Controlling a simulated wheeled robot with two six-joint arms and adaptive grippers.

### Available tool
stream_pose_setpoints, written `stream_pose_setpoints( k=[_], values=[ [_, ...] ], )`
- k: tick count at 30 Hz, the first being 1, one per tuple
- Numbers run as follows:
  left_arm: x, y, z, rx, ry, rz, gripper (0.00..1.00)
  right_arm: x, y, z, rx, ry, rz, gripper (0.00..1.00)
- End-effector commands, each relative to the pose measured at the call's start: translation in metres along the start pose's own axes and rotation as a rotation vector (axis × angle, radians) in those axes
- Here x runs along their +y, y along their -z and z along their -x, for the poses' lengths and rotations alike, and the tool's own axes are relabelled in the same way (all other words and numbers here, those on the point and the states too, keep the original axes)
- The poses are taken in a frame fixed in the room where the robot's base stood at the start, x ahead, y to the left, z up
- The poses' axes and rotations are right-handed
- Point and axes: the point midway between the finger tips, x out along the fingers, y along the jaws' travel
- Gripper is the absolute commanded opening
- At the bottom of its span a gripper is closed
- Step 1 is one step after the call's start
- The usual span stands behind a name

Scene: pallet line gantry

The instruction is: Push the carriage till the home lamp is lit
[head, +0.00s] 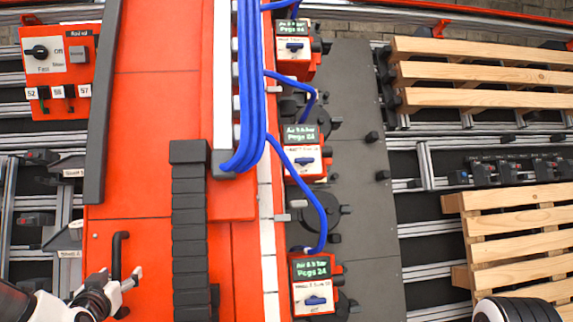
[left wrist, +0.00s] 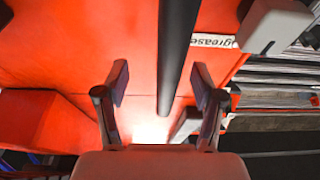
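A large red-orange panelled body (head: 155,120), which looks like the carriage, fills the left middle of the head view. A black upright handle (head: 117,258) stands on its lower left part. My left gripper (head: 120,280) is at the lower left, close to this handle. In the left wrist view my left gripper (left wrist: 160,88) has its fingers spread, with red surface and a dark bar (left wrist: 178,45) ahead of them. The bar is not clamped; whether a finger touches it I cannot tell. I cannot pick out a home lamp. My right gripper does not show.
A red switch box (head: 60,70) is at the upper left. Blue hoses (head: 250,90) run to several red units with green displays (head: 315,270). A black cable chain (head: 190,230) lies along the red body. Wooden pallets (head: 480,73) are at the right. A "grease" label (left wrist: 212,41) shows in the wrist view.

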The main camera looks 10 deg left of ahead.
Motion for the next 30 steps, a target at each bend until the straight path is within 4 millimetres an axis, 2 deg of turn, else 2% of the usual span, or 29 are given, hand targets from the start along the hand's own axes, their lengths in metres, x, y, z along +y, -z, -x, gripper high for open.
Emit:
stream_pose_setpoints(
  k=[17, 30],
  values=[
    [-0.001, 0.001, 0.002, -0.002, 0.002, 0.002, 0.71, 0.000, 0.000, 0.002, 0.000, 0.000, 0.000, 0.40],
    [-0.001, 0.019, 0.050, -0.003, 0.001, 0.004, 0.71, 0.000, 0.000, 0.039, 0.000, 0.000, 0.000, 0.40]
  ],
)
